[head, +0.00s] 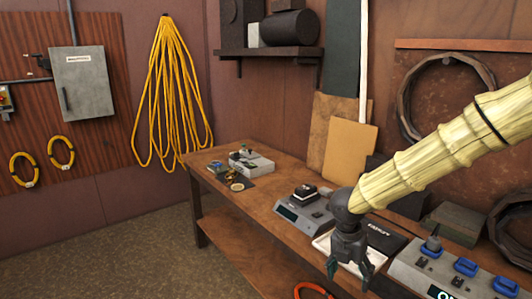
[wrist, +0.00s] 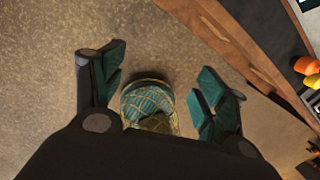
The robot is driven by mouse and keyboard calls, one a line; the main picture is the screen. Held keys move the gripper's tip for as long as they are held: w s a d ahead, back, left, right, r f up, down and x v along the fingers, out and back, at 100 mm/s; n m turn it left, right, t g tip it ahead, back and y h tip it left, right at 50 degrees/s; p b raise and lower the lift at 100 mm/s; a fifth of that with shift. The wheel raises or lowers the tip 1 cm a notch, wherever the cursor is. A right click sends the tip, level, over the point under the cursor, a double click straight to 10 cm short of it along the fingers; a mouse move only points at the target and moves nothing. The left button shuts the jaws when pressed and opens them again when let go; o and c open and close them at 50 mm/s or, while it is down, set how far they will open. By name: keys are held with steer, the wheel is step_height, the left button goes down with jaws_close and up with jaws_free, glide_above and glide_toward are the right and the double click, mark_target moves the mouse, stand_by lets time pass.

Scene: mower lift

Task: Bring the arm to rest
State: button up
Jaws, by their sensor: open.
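My arm (head: 440,150), in a pale yellow ribbed sleeve, reaches in from the right in the head view. My gripper (head: 347,270) hangs downward at its end, in front of the workbench's front edge. In the wrist view my gripper (wrist: 158,85) has its two teal-padded fingers spread wide apart, with nothing held between them. The arm looks bent toward the bench, and its base is out of view.
The wooden workbench (head: 240,194) bears a grey device (head: 305,212), a white-edged tray and a blue-switched panel (head: 455,270). In the wrist view a round teal, net-like object (wrist: 148,98) shows below the fingers, over the floor (wrist: 50,40). Open floor lies left.

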steer(key=s+d+f+n+t+h, duration=0.1)
steer(key=s+d+f+n, duration=0.15)
steer(key=f+n, duration=0.5)
steer(key=s+d+f+n+t+h, duration=0.1)
steer(key=s+d+f+n, duration=0.1)
steer(key=s+f+n, duration=0.35)
steer(key=s+d+f+n+h, duration=0.1)
steer(key=s+d+f+n, duration=0.1)
steer(key=f+n, duration=0.7)
steer(key=s+a+f+n+y, duration=0.1)
steer(key=s+a+f+n, duration=0.1)
steer(key=s+f+n, duration=0.2)
steer(key=s+a+f+n+g+y, duration=0.1)
steer(key=s+f+n, duration=0.3)
steer(key=s+n, duration=0.5)
steer(key=s+a+f+n+g+y, duration=0.1)
steer(key=s+f+n, duration=0.4)
steer(key=s, duration=0.7)
steer(key=a+n+y, duration=0.1)
steer(key=a+n, duration=0.1)
steer(key=shift+s+n+y, duration=0.3)
steer(key=shift+s, duration=0.1)
